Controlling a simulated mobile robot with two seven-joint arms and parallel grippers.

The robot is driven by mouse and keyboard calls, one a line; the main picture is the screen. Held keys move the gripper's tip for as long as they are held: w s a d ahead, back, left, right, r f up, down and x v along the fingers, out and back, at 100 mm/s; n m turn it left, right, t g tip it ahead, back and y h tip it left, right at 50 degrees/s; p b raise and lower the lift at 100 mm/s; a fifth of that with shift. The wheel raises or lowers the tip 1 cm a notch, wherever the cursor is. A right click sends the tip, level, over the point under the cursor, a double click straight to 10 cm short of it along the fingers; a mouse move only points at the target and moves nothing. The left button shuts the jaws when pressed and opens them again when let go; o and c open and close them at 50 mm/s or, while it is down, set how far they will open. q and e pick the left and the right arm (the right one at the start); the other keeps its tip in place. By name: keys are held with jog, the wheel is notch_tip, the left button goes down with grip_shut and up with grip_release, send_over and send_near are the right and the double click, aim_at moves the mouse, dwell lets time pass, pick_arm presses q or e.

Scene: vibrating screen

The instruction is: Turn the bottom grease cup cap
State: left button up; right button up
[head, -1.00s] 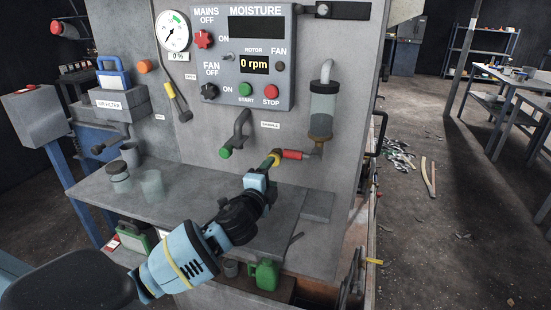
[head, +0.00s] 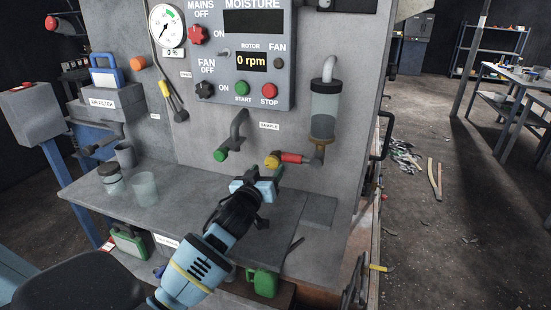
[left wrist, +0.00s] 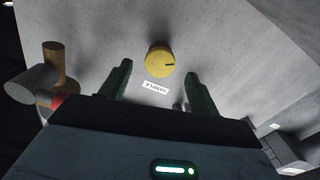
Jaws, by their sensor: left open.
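A round yellow cap (left wrist: 160,61) with a short dark mark on its face shows in the left wrist view. It appears in the head view as the yellow end (head: 272,161) beside a red part, low on the grey panel. My left gripper (head: 261,177) is in front of and just below it in the head view. In the left wrist view its two dark fingers (left wrist: 158,72) stand wide apart, with the cap beyond and between their tips. The fingers look clear of the cap, and nothing is held. My right gripper is not in view.
A glass vessel (head: 324,108) hangs right of the cap, and a green-ended handle (head: 221,155) sits to its left. The control box (head: 243,55) is above. A grey ledge (head: 195,190) below holds two jars at left. Open floor lies at right.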

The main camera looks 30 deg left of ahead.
aim_at(275, 158)
pick_arm(q)
jog(key=shift+x, duration=3.85)
jog(key=c, duration=1)
